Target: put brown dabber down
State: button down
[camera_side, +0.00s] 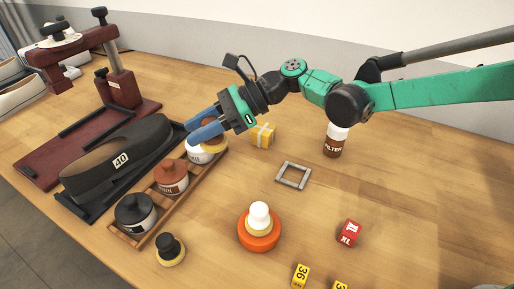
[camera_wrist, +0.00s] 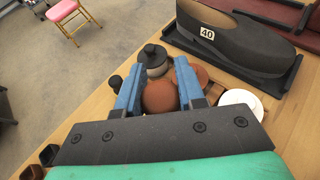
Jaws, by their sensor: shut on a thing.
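My gripper (camera_side: 207,126) reaches in from the right in the side view and is shut on the brown dabber. In the wrist view the dabber's round brown knob (camera_wrist: 160,97) sits between the two blue fingers. In the side view the fingers mostly hide it; a tan edge (camera_side: 213,146) shows beneath them. The gripper is over the white jar (camera_side: 196,155) at the far end of a wooden tray (camera_side: 188,194). The brown jar (camera_side: 171,178) and black jar (camera_side: 135,213) stand in the same tray. I cannot tell whether the dabber touches the white jar.
A black dabber (camera_side: 170,251) stands on the table in front. A white dabber (camera_side: 259,214) stands on an orange disc (camera_side: 260,239). A shoe marked 40 (camera_side: 118,158), a grey square frame (camera_side: 293,176), a yellow box (camera_side: 262,136) and a FILTER bottle (camera_side: 334,143) are around.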

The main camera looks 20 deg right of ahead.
notch_tip(320, 180, down, 12)
jog(key=shift+r, duration=0.1)
jog(key=shift+f, duration=0.2)
jog(key=c, duration=0.5)
grip_release()
jog(key=shift+c, duration=0.2)
jog(key=shift+r, duration=0.15)
